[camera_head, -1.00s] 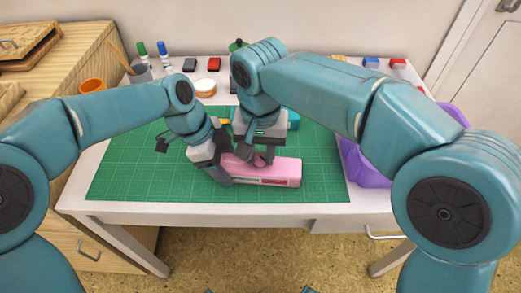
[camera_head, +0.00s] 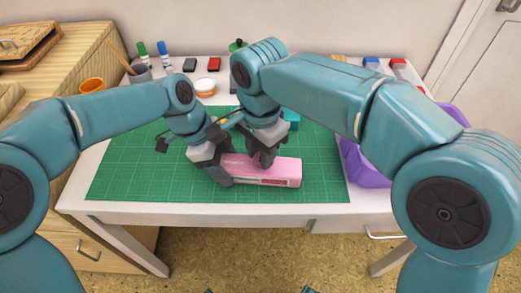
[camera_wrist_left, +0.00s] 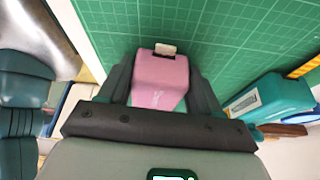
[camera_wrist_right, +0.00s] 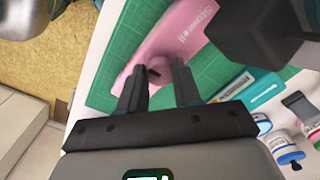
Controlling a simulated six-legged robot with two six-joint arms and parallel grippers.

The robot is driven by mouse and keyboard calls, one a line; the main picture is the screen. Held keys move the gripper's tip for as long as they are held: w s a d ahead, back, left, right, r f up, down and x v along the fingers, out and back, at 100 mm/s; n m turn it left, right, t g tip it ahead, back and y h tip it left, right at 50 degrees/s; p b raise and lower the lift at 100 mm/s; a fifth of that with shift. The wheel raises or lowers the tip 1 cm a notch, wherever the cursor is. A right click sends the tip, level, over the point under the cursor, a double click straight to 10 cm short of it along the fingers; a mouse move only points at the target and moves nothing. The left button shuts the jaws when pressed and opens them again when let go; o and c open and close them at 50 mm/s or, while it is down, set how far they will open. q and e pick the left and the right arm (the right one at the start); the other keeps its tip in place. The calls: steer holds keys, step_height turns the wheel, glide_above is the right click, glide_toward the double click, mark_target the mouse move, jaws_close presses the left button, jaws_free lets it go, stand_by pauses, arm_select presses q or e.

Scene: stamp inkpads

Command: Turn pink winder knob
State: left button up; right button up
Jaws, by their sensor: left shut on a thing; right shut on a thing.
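The pink winder (camera_head: 287,171) lies on the green cutting mat near the table's front edge. My left gripper (camera_head: 222,173) is shut around its left end; the left wrist view shows the pink body (camera_wrist_left: 160,80) between both fingers. My right gripper (camera_head: 266,161) reaches down onto the winder from above and is shut on its knob. In the head view the knob is hidden by the right gripper.
A teal device (camera_head: 291,117) lies on the mat behind the winder. A purple bin (camera_head: 366,168) stands at the right. Red and black inkpads (camera_head: 214,64), a white jar (camera_head: 205,87) and a grey pen cup (camera_head: 140,74) stand at the back. The mat's left side is clear.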

stand_by(0.3)
steer(key=o, duration=1.1)
steer(key=shift+c, duration=0.2)
step_height(320, 180, up, 12)
arm_select(q)
steer(key=o, duration=1.2)
